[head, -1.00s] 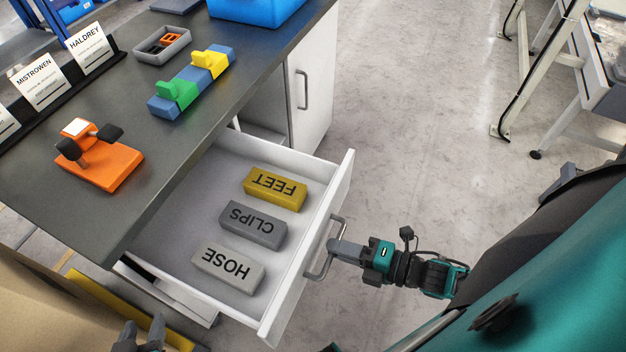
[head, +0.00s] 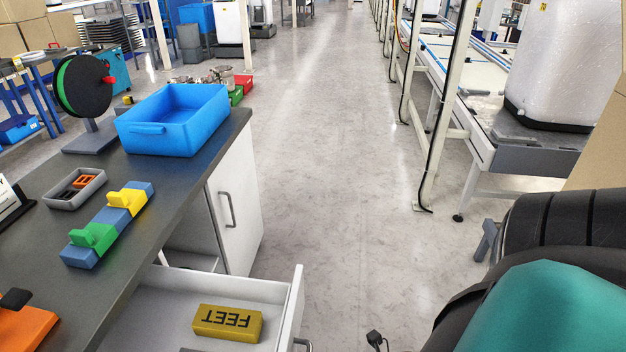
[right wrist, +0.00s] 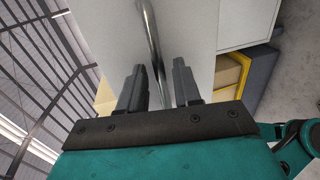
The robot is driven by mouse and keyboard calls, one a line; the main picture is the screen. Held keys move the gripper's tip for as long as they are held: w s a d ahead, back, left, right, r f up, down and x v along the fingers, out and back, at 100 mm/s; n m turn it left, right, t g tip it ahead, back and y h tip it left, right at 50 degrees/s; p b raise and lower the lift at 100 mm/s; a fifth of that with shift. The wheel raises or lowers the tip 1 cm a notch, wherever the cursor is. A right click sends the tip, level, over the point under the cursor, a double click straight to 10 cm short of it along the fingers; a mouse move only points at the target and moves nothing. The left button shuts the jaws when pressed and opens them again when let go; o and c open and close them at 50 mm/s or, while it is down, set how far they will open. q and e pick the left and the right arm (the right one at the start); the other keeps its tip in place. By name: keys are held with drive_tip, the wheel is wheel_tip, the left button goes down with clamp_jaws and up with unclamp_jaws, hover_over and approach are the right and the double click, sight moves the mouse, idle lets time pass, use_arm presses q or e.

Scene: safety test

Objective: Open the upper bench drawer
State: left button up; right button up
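The white upper drawer (head: 291,312) of the bench stands pulled out, seen at the bottom of the head view. In the right wrist view, the handle bar (right wrist: 152,35) runs between the two dark fingers of my right gripper (right wrist: 160,85). The fingers are apart, with a visible gap between the bar and the right-hand finger. My left gripper is out of view.
The dark bench top (head: 150,262) holds a blue bin (head: 172,132), a grey tray (head: 62,203), a blue bar with green and yellow pieces (head: 118,222) and a reel (head: 82,85). A closed cabinet door (head: 240,200) is beyond the drawer. The aisle floor (head: 340,200) is clear.

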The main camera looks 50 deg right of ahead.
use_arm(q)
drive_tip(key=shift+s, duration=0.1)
use_arm(e)
drive_tip(key=shift+o, duration=0.2)
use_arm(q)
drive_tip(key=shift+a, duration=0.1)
use_arm(e)
drive_tip(key=v, duration=1.3)
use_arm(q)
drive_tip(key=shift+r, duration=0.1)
